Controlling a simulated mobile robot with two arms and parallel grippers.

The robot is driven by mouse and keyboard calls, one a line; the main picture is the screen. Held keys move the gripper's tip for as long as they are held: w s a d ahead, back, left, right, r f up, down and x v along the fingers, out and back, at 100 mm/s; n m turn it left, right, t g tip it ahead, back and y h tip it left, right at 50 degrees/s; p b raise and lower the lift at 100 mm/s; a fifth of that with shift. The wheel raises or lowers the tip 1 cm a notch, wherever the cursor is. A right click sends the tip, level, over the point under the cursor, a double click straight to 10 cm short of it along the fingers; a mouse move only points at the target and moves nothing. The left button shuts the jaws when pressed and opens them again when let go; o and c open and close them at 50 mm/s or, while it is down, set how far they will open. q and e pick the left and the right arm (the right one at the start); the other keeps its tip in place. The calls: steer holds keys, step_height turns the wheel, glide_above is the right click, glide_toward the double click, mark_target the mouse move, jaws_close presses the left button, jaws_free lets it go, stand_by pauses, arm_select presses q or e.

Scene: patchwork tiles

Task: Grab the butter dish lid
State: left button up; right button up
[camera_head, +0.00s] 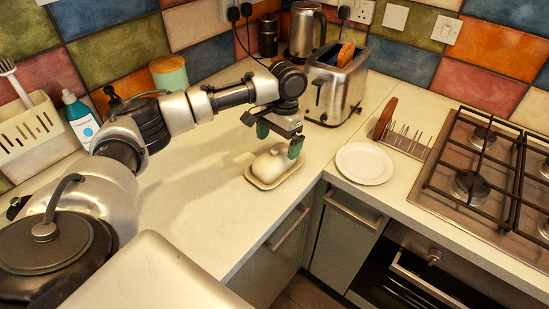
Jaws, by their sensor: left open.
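The butter dish lid (270,165) is a cream-coloured dome on a cream butter dish base (262,184), near the counter's inner corner. My left gripper (279,143) is just above the lid with its green-tipped fingers apart, pointing down. One finger is over the lid's back left and the other is by its right side. I cannot tell whether either finger touches the lid. The lid rests on the base. My right gripper is not in view.
A toaster (349,90) with bread stands behind the gripper. A white plate (364,164) and a toast rack (404,139) are to the right, before the hob (480,185). The counter (190,200) left of the dish is clear.

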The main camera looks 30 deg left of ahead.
mark_target(276, 148)
arm_select(q)
steer(key=shift+s+a+f+p, duration=0.1)
steer(key=shift+f+p, duration=0.1)
steer(key=shift+f, duration=0.75)
steer(key=shift+s+a+f+p, duration=0.15)
steer(key=shift+f+p, duration=0.05)
steer(key=shift+f, duration=0.7)
steer(key=shift+s+a+f+p, duration=0.1)
steer(key=shift+f+p, duration=0.1)
steer(key=shift+f, duration=0.75)
steer(key=c, duration=1.1)
steer(key=shift+r, duration=0.1)
